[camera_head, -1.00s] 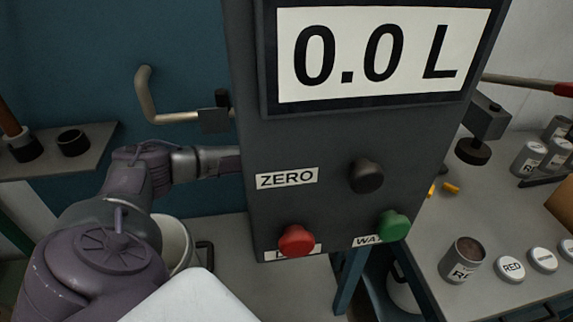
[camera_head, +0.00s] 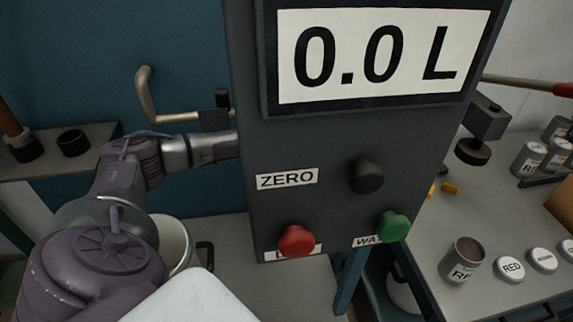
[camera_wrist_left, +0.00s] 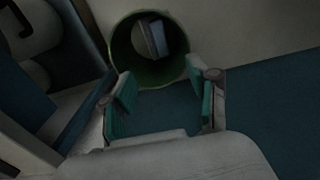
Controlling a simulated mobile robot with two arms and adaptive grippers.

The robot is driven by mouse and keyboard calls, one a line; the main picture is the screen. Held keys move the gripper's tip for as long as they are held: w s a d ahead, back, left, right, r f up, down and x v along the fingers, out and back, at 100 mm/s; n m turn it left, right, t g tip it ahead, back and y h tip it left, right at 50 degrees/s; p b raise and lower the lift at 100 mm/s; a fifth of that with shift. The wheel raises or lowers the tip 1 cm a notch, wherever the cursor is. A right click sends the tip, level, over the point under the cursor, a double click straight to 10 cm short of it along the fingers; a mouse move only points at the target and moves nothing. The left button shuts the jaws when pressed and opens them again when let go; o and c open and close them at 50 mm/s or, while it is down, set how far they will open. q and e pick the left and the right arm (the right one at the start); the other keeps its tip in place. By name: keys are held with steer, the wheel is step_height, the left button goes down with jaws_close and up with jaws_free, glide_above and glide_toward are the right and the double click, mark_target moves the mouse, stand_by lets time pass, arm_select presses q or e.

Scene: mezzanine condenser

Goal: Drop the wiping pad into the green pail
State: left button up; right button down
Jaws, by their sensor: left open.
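The green pail (camera_wrist_left: 178,72) shows in the left wrist view, its round mouth facing the camera. A pale grey-blue block, which looks like the wiping pad (camera_wrist_left: 160,40), shows within the mouth; I cannot tell whether it rests on the bottom. My left gripper (camera_wrist_left: 165,95) is open, its two teal-padded fingers apart with nothing between them, on the near side of the pail. In the head view the end of my left arm is hidden behind the dark panel. My right gripper is in neither view.
The dark control panel (camera_head: 335,140) reads 0.0 L and blocks the centre of the head view. A bent pipe handle (camera_head: 150,95) is on the blue wall. A white bucket (camera_head: 176,240) stands below my left arm. Cans and lids cover the right bench (camera_head: 450,205).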

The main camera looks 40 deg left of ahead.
arm_select(q)
step_height(320, 180, up, 7)
steer(key=shift+f, duration=0.2)
stand_by(0.4)
